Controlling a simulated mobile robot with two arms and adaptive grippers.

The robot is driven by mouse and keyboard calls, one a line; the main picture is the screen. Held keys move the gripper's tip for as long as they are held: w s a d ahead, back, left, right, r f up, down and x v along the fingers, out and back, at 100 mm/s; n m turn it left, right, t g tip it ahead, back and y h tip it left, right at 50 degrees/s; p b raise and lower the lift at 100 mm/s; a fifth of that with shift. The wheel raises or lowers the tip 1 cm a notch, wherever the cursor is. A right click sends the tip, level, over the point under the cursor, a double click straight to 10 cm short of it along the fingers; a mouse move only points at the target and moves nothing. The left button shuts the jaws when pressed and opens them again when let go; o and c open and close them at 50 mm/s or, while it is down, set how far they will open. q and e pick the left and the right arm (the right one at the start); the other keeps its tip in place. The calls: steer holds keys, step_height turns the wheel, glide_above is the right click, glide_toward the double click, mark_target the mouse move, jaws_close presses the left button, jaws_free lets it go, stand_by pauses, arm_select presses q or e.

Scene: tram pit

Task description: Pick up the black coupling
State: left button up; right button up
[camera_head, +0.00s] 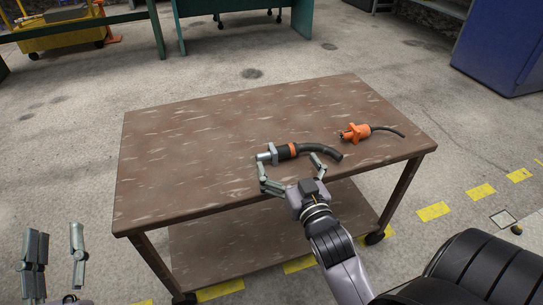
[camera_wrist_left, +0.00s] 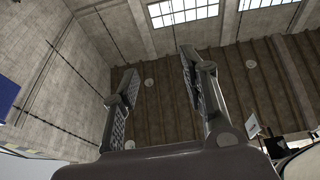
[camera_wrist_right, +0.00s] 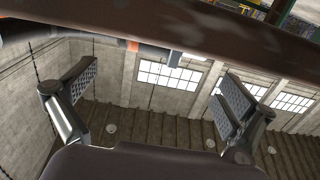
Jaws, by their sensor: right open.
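The black coupling (camera_head: 309,150) lies on the brown table near its front edge, with a grey metal end at left, an orange ring and a curved black hose at right. Part of it shows beyond the table edge in the right wrist view (camera_wrist_right: 152,49). My right gripper (camera_head: 290,166) is open and empty at the table's front edge, its fingers spread on the near side of the coupling. Whether they touch it I cannot tell. My left gripper (camera_head: 56,238) is open and empty, low at the left, away from the table; its spread fingers show in the left wrist view (camera_wrist_left: 158,72).
An orange coupling (camera_head: 357,132) with a black cable lies further right on the brown table (camera_head: 190,150). The table's left half is clear. A lower shelf (camera_head: 240,235) lies beneath. A blue cabinet (camera_head: 505,50) stands at the back right, and green benches (camera_head: 245,15) stand behind.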

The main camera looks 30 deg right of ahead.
mark_target(279, 151)
steer(key=b+x, duration=0.2)
steer(key=x, duration=0.2)
steer(key=shift+w+a+f, duration=0.1)
steer(key=shift+w, duration=0.65)
arm_select(q)
steer(key=s+r+t+h, duration=0.2)
steer(key=s+r+t, duration=0.3)
steer(key=r, duration=0.2)
steer(key=shift+s+a+r+t, duration=0.15)
steer(key=shift+a+t, duration=0.05)
steer(key=shift+t, duration=0.1)
arm_select(e)
steer(key=shift+c, duration=0.4)
steer(key=c, duration=0.8)
steer(key=shift+c, duration=0.3)
steer(key=shift+r, duration=0.2)
